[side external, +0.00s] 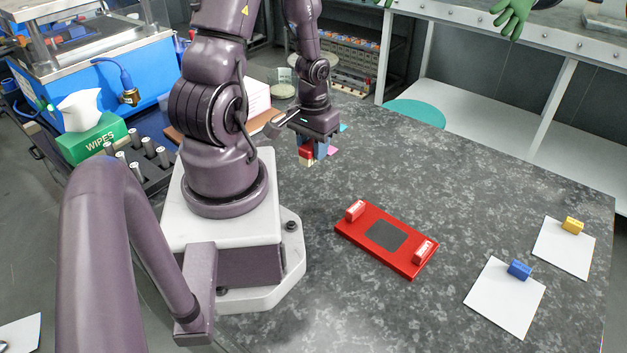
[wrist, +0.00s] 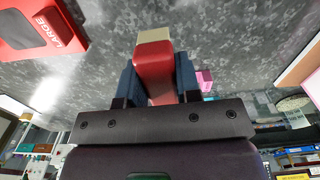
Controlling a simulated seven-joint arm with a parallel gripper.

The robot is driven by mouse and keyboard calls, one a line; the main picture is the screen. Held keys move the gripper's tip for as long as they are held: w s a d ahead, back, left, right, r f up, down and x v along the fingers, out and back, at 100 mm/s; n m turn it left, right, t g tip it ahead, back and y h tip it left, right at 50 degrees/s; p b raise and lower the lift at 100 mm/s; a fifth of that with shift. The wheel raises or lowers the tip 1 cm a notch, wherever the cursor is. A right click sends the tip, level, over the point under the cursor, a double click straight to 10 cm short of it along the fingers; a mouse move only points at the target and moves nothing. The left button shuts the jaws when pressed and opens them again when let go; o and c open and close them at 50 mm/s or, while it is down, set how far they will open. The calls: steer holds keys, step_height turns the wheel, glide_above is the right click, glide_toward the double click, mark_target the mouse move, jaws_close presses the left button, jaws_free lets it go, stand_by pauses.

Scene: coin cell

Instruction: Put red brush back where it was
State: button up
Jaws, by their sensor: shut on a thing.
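My gripper (side external: 315,146) is shut on the red brush (side external: 306,153), a small red block with a pale beige tip. It is beside my arm's base, toward the back of the dark speckled table (side external: 380,165). In the wrist view the brush (wrist: 153,82) sits between the two blue fingers, its beige tip pointing away from the gripper. I cannot tell whether the tip touches the table. A blue block (side external: 519,269) and a yellow block (side external: 572,225), perhaps other brushes, each rest on a white sheet at the right.
A red tray (side external: 345,234) with a dark centre pad and labelled red end blocks lies mid-table. A pink patch (side external: 332,150) and a teal patch (side external: 342,128) lie near my gripper. White sheets (side external: 498,308) (side external: 555,253) lie at the right. The table between gripper and tray is clear.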

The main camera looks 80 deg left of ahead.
mark_target(313, 184)
steer(key=shift+f, duration=3.7)
steer(key=shift+f, duration=0.15)
steer(key=o, duration=1.1)
steer(key=shift+c, duration=0.2)
